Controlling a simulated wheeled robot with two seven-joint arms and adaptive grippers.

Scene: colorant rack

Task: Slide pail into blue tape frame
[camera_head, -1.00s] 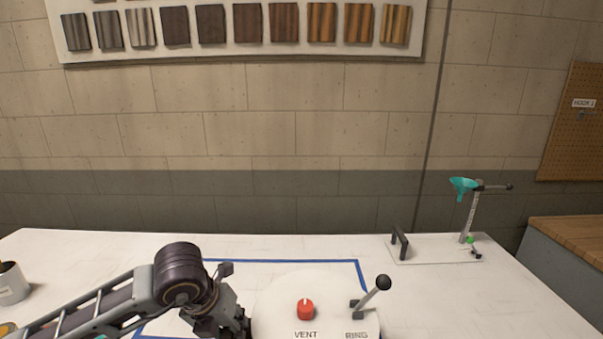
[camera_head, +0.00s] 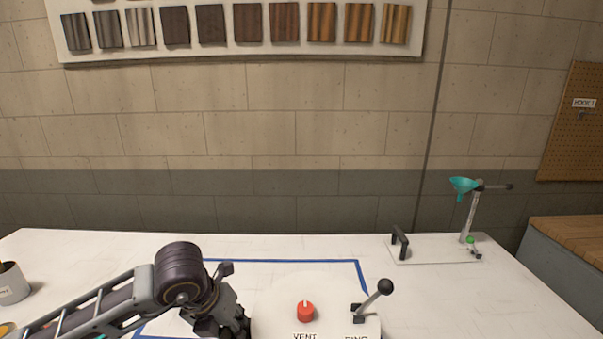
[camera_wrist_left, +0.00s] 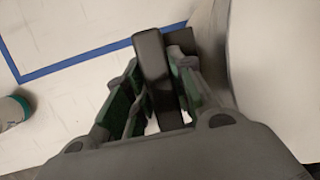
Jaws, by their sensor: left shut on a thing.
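The pail (camera_head: 275,308) shows as a white round top with a red VENT knob (camera_head: 305,311) and a black-knobbed RING lever (camera_head: 372,300). It stands at the bottom of the head view, its lower part cut off. The blue tape frame (camera_head: 290,262) lies on the white table, its back edge behind the pail and part of its left side showing. My left gripper (camera_wrist_left: 160,95) is shut on a black handle (camera_wrist_left: 152,65) at the pail's left side. In the wrist view the pail's white wall (camera_wrist_left: 275,70) is at right. My right gripper is out of view.
A grey cup (camera_head: 12,285) stands at the table's left edge. A white plate (camera_head: 430,250) with a black handle and a stand holding a teal funnel (camera_head: 464,185) is at back right. The white table (camera_head: 480,300) is clear right of the pail.

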